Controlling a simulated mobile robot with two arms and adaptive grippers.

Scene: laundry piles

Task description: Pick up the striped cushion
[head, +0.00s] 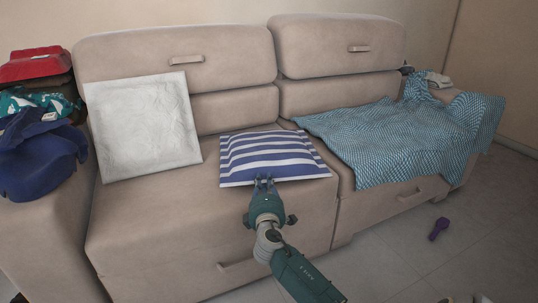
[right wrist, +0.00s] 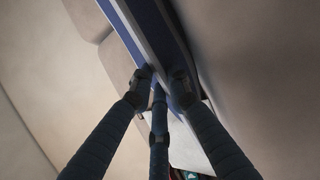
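The striped cushion (head: 272,157), blue and white, lies on the sofa seat near its front edge, in the middle of the head view. My right gripper (head: 264,181) is at the cushion's near edge, with its fingertips overlapping that edge. In the right wrist view, the dark fingers of my right gripper (right wrist: 160,80) converge on the blue and pale edge of the cushion (right wrist: 150,30), one to each side of it. The frames do not show whether they press on it. My left gripper is not in view.
The beige sofa (head: 150,235) carries a white cushion (head: 143,125) leaning on the backrest and a blue patterned cloth (head: 400,140) at right. Blue clothing (head: 35,160) and a red item (head: 35,65) lie on the left armrest. A purple object (head: 438,229) lies on the floor.

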